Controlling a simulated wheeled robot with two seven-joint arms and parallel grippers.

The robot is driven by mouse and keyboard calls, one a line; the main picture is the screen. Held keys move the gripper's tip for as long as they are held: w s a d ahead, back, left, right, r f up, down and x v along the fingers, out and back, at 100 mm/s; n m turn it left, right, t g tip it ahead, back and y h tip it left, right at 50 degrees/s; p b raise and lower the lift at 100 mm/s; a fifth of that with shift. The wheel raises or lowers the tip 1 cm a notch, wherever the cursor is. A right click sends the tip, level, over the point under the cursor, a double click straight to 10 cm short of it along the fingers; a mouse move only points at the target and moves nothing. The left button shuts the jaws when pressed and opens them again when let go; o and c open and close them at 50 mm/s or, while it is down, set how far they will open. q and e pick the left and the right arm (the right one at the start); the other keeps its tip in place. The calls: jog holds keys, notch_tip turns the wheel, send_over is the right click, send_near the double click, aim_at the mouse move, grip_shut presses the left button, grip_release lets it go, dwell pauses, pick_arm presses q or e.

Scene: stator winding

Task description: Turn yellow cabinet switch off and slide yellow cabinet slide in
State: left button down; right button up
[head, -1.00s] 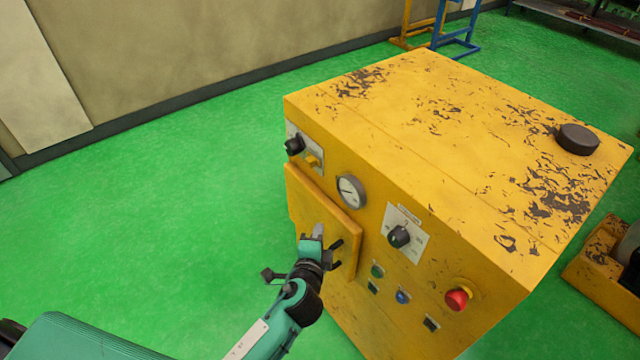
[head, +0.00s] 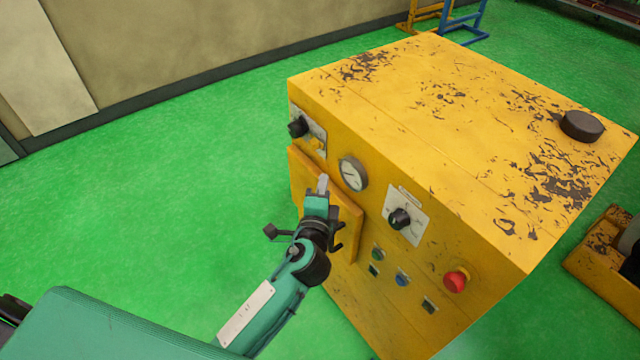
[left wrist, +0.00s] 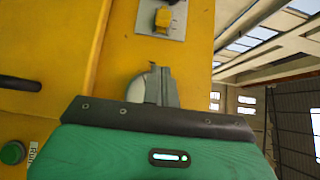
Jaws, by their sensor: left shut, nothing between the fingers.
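The yellow cabinet (head: 450,130) stands in front of me with worn paint on its top. A yellow slide panel (head: 345,215) sticks out from its front face. A black rotary switch (head: 298,127) is on a plate at the upper left of that face, with a small yellow knob beside it. Another dark rotary switch (head: 399,218) is on a white plate right of the round gauge (head: 352,173). My left gripper (head: 323,186) is shut and empty in front of the panel, below the gauge. In the left wrist view its fingers (left wrist: 158,86) point toward a plate with a yellow knob (left wrist: 162,18). My right gripper is out of view.
A red button (head: 456,281) and several small buttons sit low on the cabinet front. A black round cap (head: 581,126) is on its top. The green floor (head: 180,200) left of the cabinet is clear.

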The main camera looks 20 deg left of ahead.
aim_at(312, 148)
pick_arm(q)
jog(key=w, duration=0.2)
jog(key=w+p, duration=0.1)
jog(key=w, duration=0.1)
jog(key=w+a, duration=0.1)
jog(key=w, duration=0.2)
jog(key=shift+r+p, duration=0.15)
jog(key=shift+p, duration=0.2)
jog(key=shift+w+a+p, duration=0.45)
jog(key=shift+w+a, duration=0.25)
jog(key=shift+a, duration=0.35)
jog(key=shift+w+a, duration=0.25)
jog(key=shift+a, duration=0.15)
jog(key=shift+w, duration=0.1)
jog(key=shift+w+a, duration=0.6)
jog(key=shift+a, duration=0.3)
